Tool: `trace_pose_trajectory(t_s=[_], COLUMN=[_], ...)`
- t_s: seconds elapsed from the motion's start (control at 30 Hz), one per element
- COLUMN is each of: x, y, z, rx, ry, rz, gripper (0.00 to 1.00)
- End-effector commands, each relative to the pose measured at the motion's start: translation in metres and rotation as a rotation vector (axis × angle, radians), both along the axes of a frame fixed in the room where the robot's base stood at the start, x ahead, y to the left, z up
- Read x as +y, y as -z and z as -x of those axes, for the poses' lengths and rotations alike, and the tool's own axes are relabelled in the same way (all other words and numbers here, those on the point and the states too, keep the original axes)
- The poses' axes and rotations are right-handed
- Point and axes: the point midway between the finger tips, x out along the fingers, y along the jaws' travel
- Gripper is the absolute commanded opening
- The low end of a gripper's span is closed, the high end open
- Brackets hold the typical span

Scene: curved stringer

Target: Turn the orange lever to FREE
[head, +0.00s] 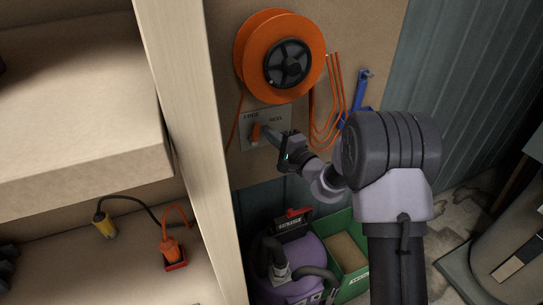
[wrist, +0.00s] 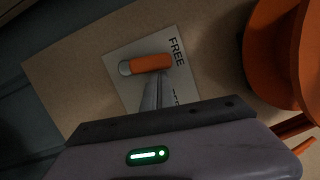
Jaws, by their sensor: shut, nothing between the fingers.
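The orange lever (head: 255,133) sits on a pale label plate (head: 244,138) below the reel. In the wrist view the lever (wrist: 152,62) runs from a round grey end at the left towards the right, its orange end close to the word FREE. The lettering on the other side is partly hidden by my gripper. My gripper (head: 268,133) is shut and empty, beside the lever on the REEL side. In the wrist view its fingertips (wrist: 158,80) lie just below the lever; I cannot tell if they touch it.
A large orange reel (head: 262,45) hangs above the plate, with orange cord loops (head: 325,125) and a blue bracket (head: 360,95) to the right. A pale post (head: 185,130) stands to the left. A purple machine (head: 300,278) and green crate (head: 355,284) are below.

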Motion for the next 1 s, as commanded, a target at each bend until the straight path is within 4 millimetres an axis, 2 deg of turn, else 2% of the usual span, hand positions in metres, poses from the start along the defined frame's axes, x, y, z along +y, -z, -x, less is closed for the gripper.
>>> trace_pose_trajectory(t_s=[0.1, 1.0], x=[0.0031, 0.0083], y=[-0.0012, -0.0067], z=[0.0013, 0.0034], rx=[-0.026, -0.021], ry=[-0.001, 0.000], rz=[0.059, 0.052], gripper=[0.00, 0.00])
